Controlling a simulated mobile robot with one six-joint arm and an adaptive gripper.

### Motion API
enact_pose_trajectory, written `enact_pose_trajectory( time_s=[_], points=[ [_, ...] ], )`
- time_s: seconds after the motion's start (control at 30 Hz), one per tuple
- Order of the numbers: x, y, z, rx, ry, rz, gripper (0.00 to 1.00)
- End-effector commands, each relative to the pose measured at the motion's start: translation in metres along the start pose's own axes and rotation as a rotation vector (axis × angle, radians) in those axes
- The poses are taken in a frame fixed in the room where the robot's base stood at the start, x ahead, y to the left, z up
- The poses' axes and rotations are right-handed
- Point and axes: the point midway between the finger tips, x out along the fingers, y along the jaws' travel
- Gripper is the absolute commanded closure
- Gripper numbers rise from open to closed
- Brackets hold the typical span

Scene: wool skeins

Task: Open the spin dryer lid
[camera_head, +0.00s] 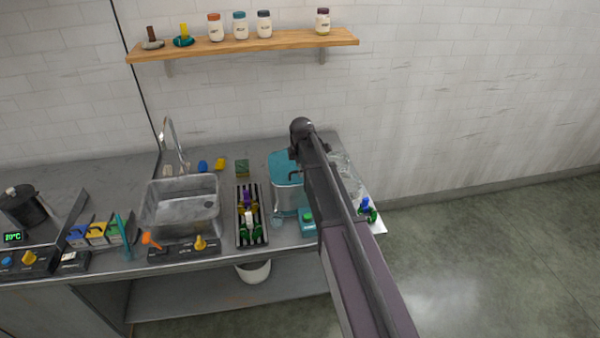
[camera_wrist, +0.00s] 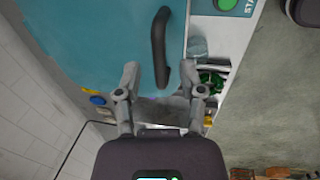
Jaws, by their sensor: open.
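The spin dryer (camera_head: 287,199) is a grey body on the counter with a teal lid (camera_head: 281,160). In the head view my arm hides the gripper and part of the dryer.
A teal control box with a green button (camera_head: 307,217) stands in front of the dryer. A rack of coloured skeins (camera_head: 249,215) and a metal sink (camera_head: 181,204) are to its left. A white tray (camera_head: 375,225) is at the counter's right edge. Open floor lies beyond.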

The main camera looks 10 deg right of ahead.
Motion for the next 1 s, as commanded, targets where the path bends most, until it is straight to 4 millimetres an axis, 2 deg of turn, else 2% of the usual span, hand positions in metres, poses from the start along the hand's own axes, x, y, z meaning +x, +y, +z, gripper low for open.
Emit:
enact_pose_trajectory(
  time_s=[0.47,0.63,0.8,1.0],
  points=[
    [0.0039,0.0,-0.0007,-0.001,0.0,0.0,0.49],
    [0.0039,0.0,-0.0009,-0.001,0.0,0.0,0.99],
    [0.0039,0.0,0.0036,0.0,0.0,0.0,1.0],
    [0.0027,0.0009,-0.0025,-0.004,0.0,-0.005,1.0]
  ],
)
